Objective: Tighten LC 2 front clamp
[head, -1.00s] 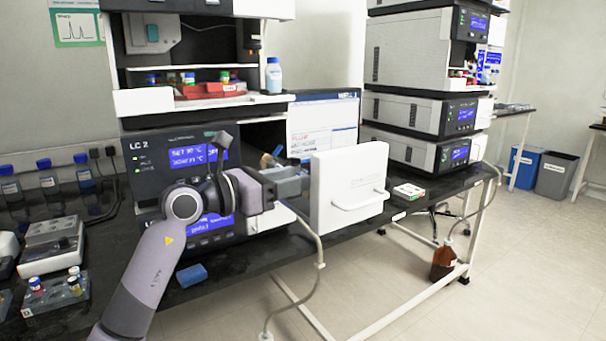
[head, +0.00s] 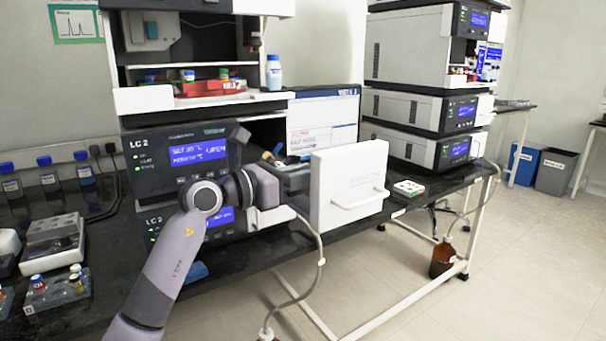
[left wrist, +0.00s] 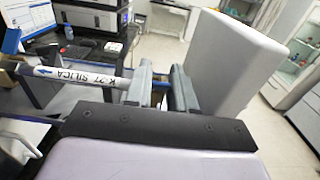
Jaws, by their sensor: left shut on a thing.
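The LC 2 stack (head: 180,150) stands at the left with lit blue displays. Its compartment door (head: 348,188), a white panel with a handle, is swung open to the right. In the left wrist view a column marked K-27 SILICA (left wrist: 75,77) lies level, its near end by my left gripper's fingers. My left gripper (head: 292,180) is at the open compartment, just left of the door. In the left wrist view its fingers (left wrist: 163,92) are shut on a small part at the column's end, apparently the front clamp, mostly hidden between them. My right gripper is not in view.
The open door also stands close beside the fingers in the left wrist view (left wrist: 232,62). A monitor (head: 323,122) is behind it. A second instrument stack (head: 415,125) stands at the right. A tube hangs off the bench front to a bottle.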

